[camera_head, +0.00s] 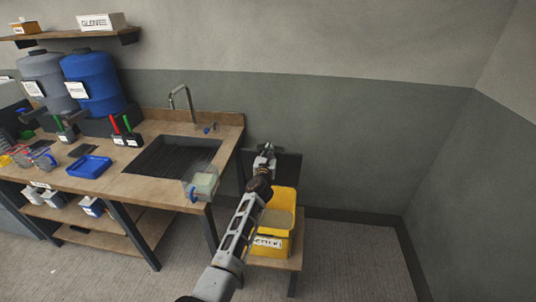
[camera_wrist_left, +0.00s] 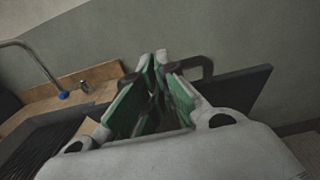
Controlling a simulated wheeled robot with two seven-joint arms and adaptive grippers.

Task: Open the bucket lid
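The yellow bucket (camera_head: 284,200) stands on a low wooden shelf right of the sink counter. Its top is uncovered at the front, and pale contents show inside. The dark lid (camera_head: 289,167) stands raised behind the bucket, against the wall; it also shows in the left wrist view (camera_wrist_left: 240,90). My left gripper (camera_head: 266,150) is at the lid's upper left. In the left wrist view its green-padded fingers (camera_wrist_left: 158,58) come close together at the lid's black handle (camera_wrist_left: 208,67). They hide the handle's left part and appear shut on it. My right gripper is not in view.
The wooden counter (camera_head: 133,188) with a dark sink (camera_head: 172,158) and tap (camera_head: 186,97) lies to the left. A clear container (camera_head: 202,182) sits at its front right corner. Floor at the right is free up to the wall.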

